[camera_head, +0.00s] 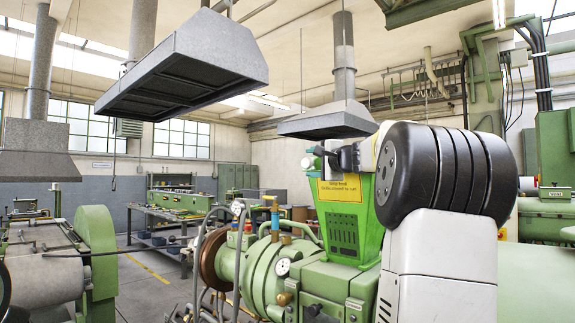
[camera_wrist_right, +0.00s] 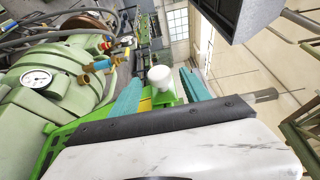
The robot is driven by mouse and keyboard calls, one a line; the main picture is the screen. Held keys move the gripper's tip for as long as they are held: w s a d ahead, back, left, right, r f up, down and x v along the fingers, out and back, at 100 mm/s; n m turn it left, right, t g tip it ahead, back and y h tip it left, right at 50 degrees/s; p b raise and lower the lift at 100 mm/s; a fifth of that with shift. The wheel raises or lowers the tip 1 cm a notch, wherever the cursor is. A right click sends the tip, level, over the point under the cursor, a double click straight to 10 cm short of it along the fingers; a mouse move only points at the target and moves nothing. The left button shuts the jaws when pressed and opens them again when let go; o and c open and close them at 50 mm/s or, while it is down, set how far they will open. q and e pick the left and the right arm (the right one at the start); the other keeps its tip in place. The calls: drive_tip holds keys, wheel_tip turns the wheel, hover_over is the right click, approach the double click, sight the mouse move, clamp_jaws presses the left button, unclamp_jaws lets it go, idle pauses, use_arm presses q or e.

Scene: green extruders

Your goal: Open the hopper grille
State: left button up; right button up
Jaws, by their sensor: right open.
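The bright green hopper (camera_head: 343,222) with a yellow warning sign stands on the green extruder in the head view. Its grille cannot be made out there; the top is seen edge-on and partly hidden by my right arm. In the right wrist view a white round knob (camera_wrist_right: 161,79) on a bright green part (camera_wrist_right: 168,98) shows between the two teal fingers. My right gripper (camera_wrist_right: 161,72) is open, with one finger on each side of the knob; I cannot tell whether either touches it. In the head view my right gripper (camera_head: 325,153) is at the hopper's top. My left gripper is not in view.
The extruder barrel (camera_head: 262,257) has gauges, valves and hoses below and left of the hopper. A grey extraction hood (camera_head: 328,121) hangs above. Another green machine (camera_head: 95,255) stands at the left. A workbench (camera_head: 165,215) is behind, with open floor between.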

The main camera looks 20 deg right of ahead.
sight(307, 163)
drive_tip(key=shift+w+a, duration=0.15)
drive_tip(key=shift+w, duration=0.75)
drive_tip(key=shift+w+a, duration=0.1)
drive_tip(key=shift+w, duration=0.75)
drive_tip(key=shift+c, duration=0.2)
clamp_jaws()
